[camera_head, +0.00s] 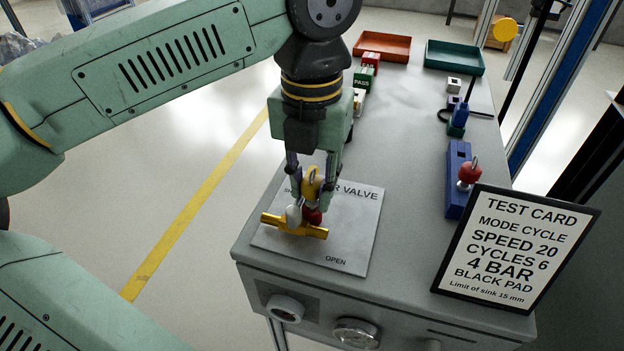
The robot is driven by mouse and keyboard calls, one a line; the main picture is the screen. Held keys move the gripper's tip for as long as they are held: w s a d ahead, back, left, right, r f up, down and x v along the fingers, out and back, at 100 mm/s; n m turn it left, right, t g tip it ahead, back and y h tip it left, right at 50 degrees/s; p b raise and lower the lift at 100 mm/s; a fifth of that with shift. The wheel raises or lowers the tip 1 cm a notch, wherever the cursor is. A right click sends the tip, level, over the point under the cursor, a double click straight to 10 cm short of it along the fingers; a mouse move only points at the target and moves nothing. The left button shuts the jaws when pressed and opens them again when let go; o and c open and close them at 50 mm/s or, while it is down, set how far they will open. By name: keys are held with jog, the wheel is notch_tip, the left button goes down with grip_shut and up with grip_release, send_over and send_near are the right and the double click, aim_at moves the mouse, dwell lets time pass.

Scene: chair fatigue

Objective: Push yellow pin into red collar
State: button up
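The yellow pin (312,184) has a rounded head with a small metal ring and stands between the fingers of my gripper (311,197). My gripper points down, its fingers close against both sides of the pin, and looks shut on it. A red part that looks like the red collar (312,215) shows directly below the pin, close to the yellow valve handle (283,226). The fingers partly hide the joint between pin and collar, so I cannot tell how deep the pin sits. A small white part (293,216) is beside the collar.
The valve plate (348,240) lies on the grey bench (410,130). At right are a blue block (457,203) with a red ringed knob (470,171) and a test card (517,245). An orange tray (383,57) and a green tray (455,69) are at the back. The bench middle is clear.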

aim_at(312, 180)
jog(key=o, duration=0.5)
notch_tip(312, 180, up, 12)
dwell(0.6)
